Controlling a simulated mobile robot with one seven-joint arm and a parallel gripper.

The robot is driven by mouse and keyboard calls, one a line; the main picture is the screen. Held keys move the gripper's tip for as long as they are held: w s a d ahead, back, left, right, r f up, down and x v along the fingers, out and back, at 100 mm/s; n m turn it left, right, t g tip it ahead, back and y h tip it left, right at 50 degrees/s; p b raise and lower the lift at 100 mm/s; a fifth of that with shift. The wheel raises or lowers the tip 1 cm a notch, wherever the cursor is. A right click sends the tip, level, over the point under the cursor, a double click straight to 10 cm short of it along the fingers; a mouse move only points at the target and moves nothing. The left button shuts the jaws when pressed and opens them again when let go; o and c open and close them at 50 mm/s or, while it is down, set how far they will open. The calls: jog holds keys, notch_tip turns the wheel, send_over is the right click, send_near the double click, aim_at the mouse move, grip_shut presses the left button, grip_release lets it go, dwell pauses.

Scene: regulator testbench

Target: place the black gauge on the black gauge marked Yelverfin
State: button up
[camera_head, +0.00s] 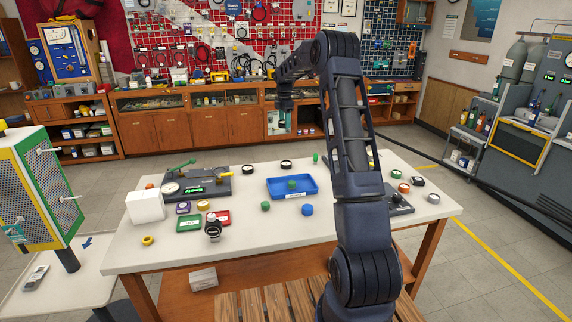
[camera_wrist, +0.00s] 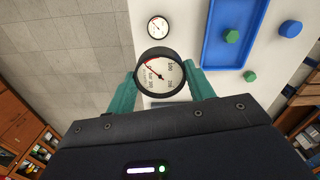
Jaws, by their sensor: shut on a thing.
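My gripper (camera_wrist: 163,90) is shut on a black gauge (camera_wrist: 159,76) with a white round dial and red marks, held between teal fingers with its face toward the wrist camera. Another black-rimmed gauge (camera_wrist: 158,27) lies face up on the table beyond it, apart from it. I cannot read the name Yelverfin on any gauge.
A blue tray (camera_head: 270,189) holds a green knob (camera_head: 291,185). A green knob (camera_head: 265,206) and a blue knob (camera_head: 307,210) lie in front. A dark device with a dial and green display (camera_head: 208,186) stands left, near a white box (camera_head: 145,207). Clear tabletop lies toward the front.

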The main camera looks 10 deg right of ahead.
aim_at(286, 162)
jog(key=shift+w+d, duration=0.15)
jog(key=shift+d, duration=0.25)
jog(key=shift+d+f, duration=0.1)
jog(key=shift+f, duration=0.3)
notch_tip(286, 162, down, 19)
jog(key=shift+f, duration=0.1)
jog(key=o, duration=1.1)
